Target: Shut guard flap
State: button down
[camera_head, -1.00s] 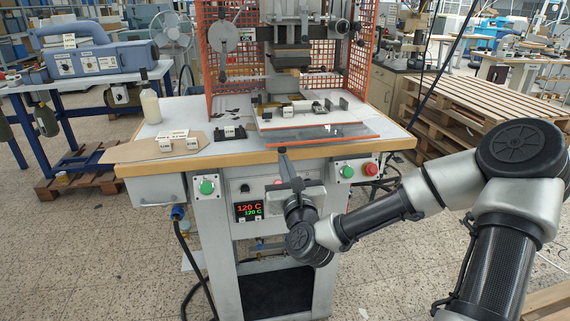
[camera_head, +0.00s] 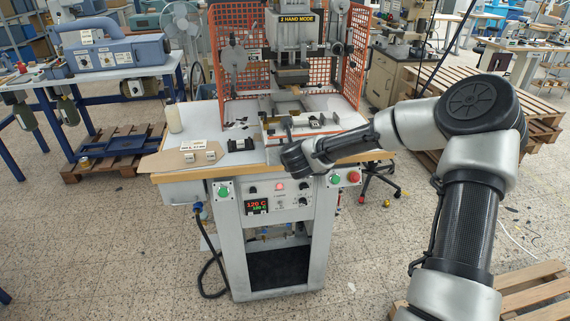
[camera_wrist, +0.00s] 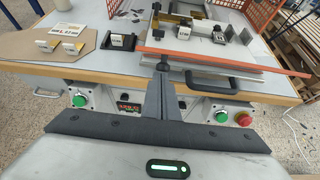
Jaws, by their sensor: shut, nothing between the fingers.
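The guard flap (camera_wrist: 268,84) seems to be the clear, greyish panel with an orange-red bar and a black loop handle (camera_wrist: 222,82). It lies nearly flat, folded down in front of the press, at the table's front edge. My gripper (camera_wrist: 161,66) is shut and empty. In the wrist view its fingers are left of the handle and overlap the left part of the panel; I cannot tell whether they touch it. In the head view my gripper (camera_head: 289,127) is at the front edge of the table, and my wrist hides much of the flap.
The press (camera_head: 292,45) stands between orange mesh guards (camera_head: 238,85). Small blocks and a cardboard sheet (camera_head: 178,160) lie on the left of the table, with a white bottle (camera_head: 173,118) behind. Green buttons and a red button (camera_head: 353,177) sit on the front panel.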

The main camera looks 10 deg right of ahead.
jog(key=w+r, duration=0.4)
jog(key=r, duration=0.1)
jog(key=shift+w+d+r, duration=0.1)
jog(key=shift+w+r, duration=0.15)
jog(key=shift+w, duration=0.1)
jog(key=shift+w+r, duration=0.4)
jog(key=shift+w, duration=0.4)
jog(key=shift+w+r, duration=0.4)
jog(key=shift+w, duration=0.45)
